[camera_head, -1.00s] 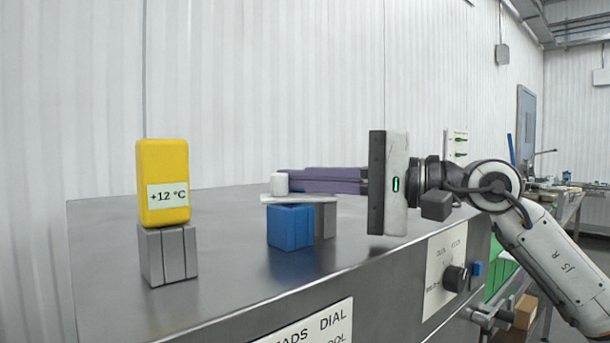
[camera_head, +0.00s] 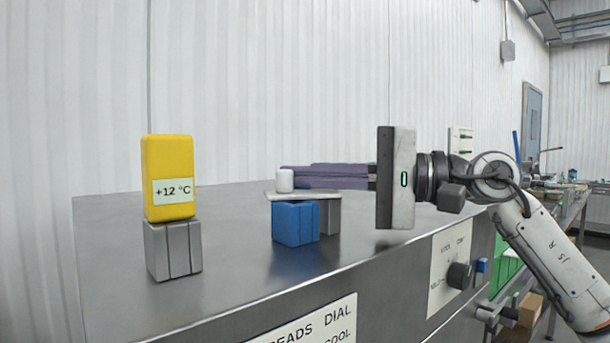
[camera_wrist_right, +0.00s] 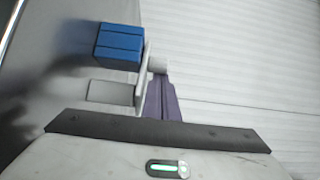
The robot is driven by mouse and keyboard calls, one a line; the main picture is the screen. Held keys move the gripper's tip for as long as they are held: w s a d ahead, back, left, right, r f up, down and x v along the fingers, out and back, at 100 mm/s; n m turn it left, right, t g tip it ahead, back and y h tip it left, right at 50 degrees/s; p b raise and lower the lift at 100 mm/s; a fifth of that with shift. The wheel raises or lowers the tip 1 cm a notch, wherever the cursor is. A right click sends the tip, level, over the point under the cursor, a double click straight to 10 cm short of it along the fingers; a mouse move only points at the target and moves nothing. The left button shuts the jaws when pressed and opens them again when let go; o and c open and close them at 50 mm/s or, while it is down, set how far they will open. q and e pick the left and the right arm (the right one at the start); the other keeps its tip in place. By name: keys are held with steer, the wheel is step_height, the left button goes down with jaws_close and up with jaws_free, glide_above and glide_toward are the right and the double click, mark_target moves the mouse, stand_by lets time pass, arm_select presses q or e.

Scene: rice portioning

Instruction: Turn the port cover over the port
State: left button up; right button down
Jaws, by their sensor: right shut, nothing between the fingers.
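A pale flat plate (camera_head: 300,195), which seems to be the port cover, lies across the tops of a blue block (camera_head: 295,224) and a grey block (camera_head: 331,216). A short white knob (camera_head: 284,180) stands on its left end. My right gripper (camera_head: 300,178) is level, its purple fingers shut and empty, pointing left. Its tips are close behind or beside the knob; I cannot tell if they touch. In the right wrist view the fingers (camera_wrist_right: 160,100) run along the plate (camera_wrist_right: 142,85) toward the knob (camera_wrist_right: 158,64). No port opening shows. My left gripper is out of view.
A yellow block marked +12 °C (camera_head: 168,165) sits on a grey block (camera_head: 173,250) at the left of the metal counter (camera_head: 225,215). A black dial (camera_head: 459,275) is on the front panel. The counter between the block groups is clear.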

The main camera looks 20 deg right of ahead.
steer(key=n+g+y, duration=0.1)
steer(key=g, duration=0.1)
steer(key=n+g+y, duration=0.1)
steer(key=n+g, duration=0.1)
steer(key=shift+s+a+g, duration=0.2)
steer(key=shift+s+g, duration=0.1)
steer(key=shift+s, duration=0.1)
steer(key=shift+s+n+g, duration=0.1)
steer(key=shift+n+g, duration=0.3)
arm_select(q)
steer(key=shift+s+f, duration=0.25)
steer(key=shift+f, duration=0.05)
arm_select(e)
steer(key=shift+s+y, duration=0.2)
steer(key=shift+y, duration=0.1)
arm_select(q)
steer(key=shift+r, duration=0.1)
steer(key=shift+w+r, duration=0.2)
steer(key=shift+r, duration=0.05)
